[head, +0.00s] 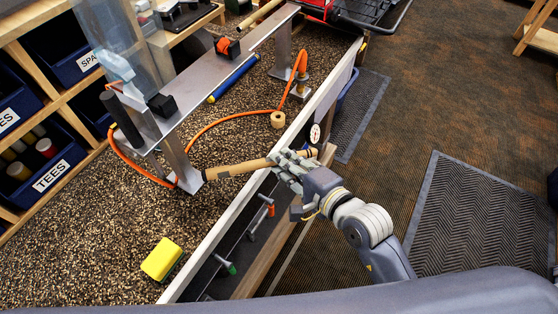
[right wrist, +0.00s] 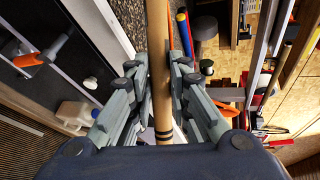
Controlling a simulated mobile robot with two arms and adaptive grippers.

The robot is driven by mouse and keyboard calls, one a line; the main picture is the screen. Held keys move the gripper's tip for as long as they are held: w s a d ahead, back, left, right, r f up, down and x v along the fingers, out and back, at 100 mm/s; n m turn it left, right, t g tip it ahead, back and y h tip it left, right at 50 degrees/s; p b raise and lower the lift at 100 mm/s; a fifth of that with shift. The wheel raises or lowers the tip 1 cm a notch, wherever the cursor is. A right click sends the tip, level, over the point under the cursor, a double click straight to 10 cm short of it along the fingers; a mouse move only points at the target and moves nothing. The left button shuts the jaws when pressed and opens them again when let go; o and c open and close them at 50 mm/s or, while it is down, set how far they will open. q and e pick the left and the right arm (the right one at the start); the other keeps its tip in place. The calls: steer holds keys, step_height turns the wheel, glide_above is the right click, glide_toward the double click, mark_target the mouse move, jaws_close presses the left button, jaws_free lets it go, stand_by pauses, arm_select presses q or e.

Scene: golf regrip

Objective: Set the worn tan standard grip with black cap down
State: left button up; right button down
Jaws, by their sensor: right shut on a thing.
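My left gripper is not in view.
The bench top (head: 95,215) is speckled brown with a pale front edge. A metal stand (head: 205,90) with an orange cord (head: 228,115) stands on it. A yellow block (head: 162,259), a tan roll (head: 277,119) and a blue rod (head: 233,79) lie nearby. The bench's left front is mostly clear.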

steer(key=shift+w+a+f, duration=0.1)
steer(key=shift+w+a, duration=0.55)
steer(key=shift+w, duration=0.3)
steer(key=shift+w+f, duration=0.1)
steer(key=shift+f, duration=0.15)
step_height(320, 180, down, 3)
steer(key=shift+f+p, duration=0.1)
steer(key=shift+p, duration=0.35)
steer(key=c, duration=1.5)
jaws_free()
steer(key=shift+f, duration=0.1)
